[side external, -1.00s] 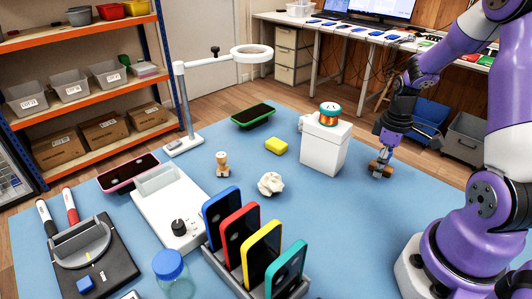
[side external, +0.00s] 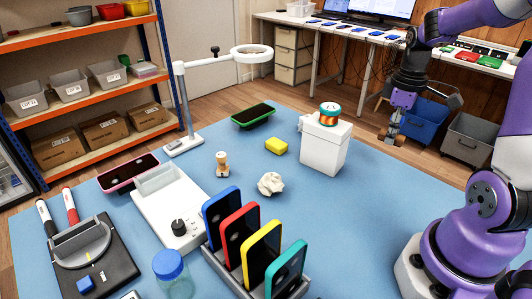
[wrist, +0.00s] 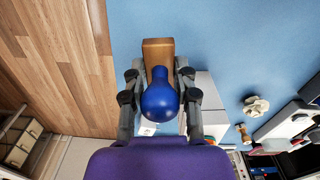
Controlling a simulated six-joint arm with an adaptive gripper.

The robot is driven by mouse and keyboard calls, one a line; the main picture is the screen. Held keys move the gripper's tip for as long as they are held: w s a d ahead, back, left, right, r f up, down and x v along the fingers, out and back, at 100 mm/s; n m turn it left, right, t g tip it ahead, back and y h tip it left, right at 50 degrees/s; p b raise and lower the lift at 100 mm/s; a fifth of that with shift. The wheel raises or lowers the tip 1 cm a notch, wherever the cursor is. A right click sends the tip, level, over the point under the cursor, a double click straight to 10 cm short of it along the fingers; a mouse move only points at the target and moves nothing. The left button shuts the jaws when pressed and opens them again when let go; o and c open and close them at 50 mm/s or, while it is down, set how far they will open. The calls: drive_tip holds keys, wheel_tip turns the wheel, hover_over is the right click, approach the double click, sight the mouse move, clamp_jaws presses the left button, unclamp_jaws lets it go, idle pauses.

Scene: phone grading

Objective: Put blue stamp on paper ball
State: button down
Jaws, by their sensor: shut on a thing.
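My gripper (side external: 393,127) is up past the back right edge of the blue mat, shut on the blue stamp. In the wrist view, the blue stamp (wrist: 160,100) shows a round blue knob and a wooden block between the two fingers of my gripper (wrist: 158,75). In the side view the stamp's wooden block (side external: 391,139) hangs below the fingers. The crumpled white paper ball (side external: 271,183) lies on the mat, well to the left of my gripper. It also shows at the right of the wrist view (wrist: 256,106). Nothing rests on it.
A wooden stamp (side external: 222,164), a yellow block (side external: 276,146) and a rack of phones (side external: 240,240) surround the ball.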

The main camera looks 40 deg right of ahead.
wheel_tip(320, 180, up, 12)
drive_tip(key=shift+r, duration=0.1)
drive_tip(key=w+a+n, duration=0.5)
drive_tip(key=a+n, duration=0.1)
drive_tip(key=a, duration=0.6)
drive_tip(key=w+a+n, duration=0.4)
drive_tip(key=a+n, duration=0.2)
drive_tip(key=a, duration=0.5)
drive_tip(key=s+a+n, duration=0.3)
drive_tip(key=a+n, duration=0.1)
drive_tip(key=a, duration=0.7)
hover_over(271, 176)
wheel_tip(271, 176, down, 12)
drive_tip(key=shift+a, duration=0.15)
drive_tip(key=shift+f, duration=2.1)
drive_tip(key=shift+f, duration=0.15)
